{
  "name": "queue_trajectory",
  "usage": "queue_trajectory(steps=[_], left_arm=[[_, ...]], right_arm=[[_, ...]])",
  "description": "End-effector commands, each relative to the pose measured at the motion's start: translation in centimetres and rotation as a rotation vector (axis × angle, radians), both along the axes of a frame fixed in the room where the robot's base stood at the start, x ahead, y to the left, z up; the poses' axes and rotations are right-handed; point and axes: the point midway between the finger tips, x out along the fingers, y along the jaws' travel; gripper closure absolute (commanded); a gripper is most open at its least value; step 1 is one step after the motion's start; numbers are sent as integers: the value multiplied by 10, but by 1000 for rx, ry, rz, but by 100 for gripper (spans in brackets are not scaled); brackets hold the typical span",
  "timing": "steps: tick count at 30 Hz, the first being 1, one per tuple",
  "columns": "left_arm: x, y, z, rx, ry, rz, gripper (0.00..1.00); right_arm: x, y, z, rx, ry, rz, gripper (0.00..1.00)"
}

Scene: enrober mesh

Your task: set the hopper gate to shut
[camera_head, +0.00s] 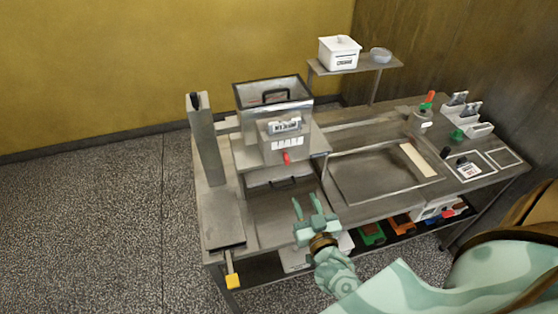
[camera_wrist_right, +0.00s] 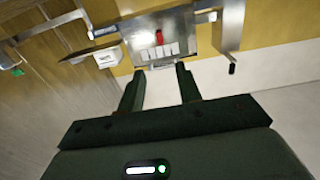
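The hopper (camera_head: 240,101) is a grey box with a dark rim and an open top, on the left part of the metal bench. A red gate handle (camera_head: 286,157) sticks out low on its front, below a white label strip with small marks. In the right wrist view the red handle (camera_wrist_right: 159,38) shows against the hopper front, beyond the fingertips. My right gripper (camera_head: 307,200) is open and empty, in front of and below the handle, apart from it. Its two fingers also show spread in the wrist view (camera_wrist_right: 159,70). My left gripper is not in view.
A grey column (camera_head: 205,140) stands left of the hopper, and a yellow-ended lever (camera_head: 232,281) juts from the bench front. A shallow tray (camera_head: 375,176) lies to the right. Small items crowd the right end.

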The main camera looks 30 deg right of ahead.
Motion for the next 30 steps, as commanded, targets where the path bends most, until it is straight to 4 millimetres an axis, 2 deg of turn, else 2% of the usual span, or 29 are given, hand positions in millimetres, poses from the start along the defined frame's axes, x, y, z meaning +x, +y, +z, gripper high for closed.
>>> queue_trajectory(steps=[5, 12, 18, 24, 30], left_arm=[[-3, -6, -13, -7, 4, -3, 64], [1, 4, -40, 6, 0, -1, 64], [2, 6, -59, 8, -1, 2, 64], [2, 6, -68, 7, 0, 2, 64], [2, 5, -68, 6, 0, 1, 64]], right_arm=[[30, -7, -2, -2, -3, 0, 65], [91, -22, -5, 0, -1, 1, 65], [131, -31, -4, 0, 1, 1, 65], [150, -36, -3, 0, 4, 2, 65], [154, -37, -1, 0, 5, 2, 65]])
